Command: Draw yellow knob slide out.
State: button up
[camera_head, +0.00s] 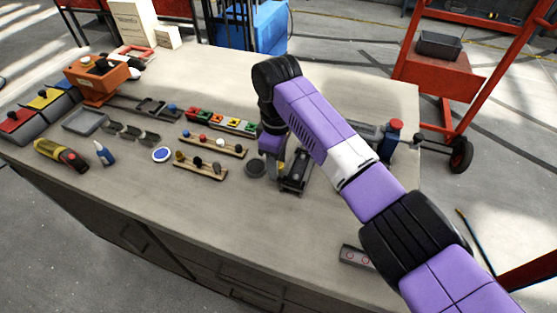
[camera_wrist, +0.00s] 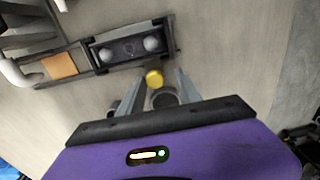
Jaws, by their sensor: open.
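The yellow knob (camera_wrist: 154,78) is small and round and shows in the wrist view just below the long edge of a dark, tray-like fixture (camera_wrist: 106,55). Two round grey pieces sit inside the fixture. My gripper (camera_wrist: 159,76) is open, with one finger on each side of the knob; whether either finger touches it I cannot tell. In the head view my gripper (camera_head: 278,168) points down at the left side of the fixture (camera_head: 296,183), and my wrist hides much of that spot.
A dark round disc (camera_head: 255,168) lies just left of my gripper. Wooden strips with small knobs (camera_head: 201,172) and a row of coloured blocks (camera_head: 220,121) stand farther left. The front right of the table is mostly clear.

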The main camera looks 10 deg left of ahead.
jog(key=shift+d, duration=0.1)
jog(key=shift+w, duration=0.1)
jog(key=shift+r, duration=0.25)
notch_tip(320, 180, up, 7)
jog(key=shift+r+b, duration=0.15)
jog(key=shift+b, duration=0.55)
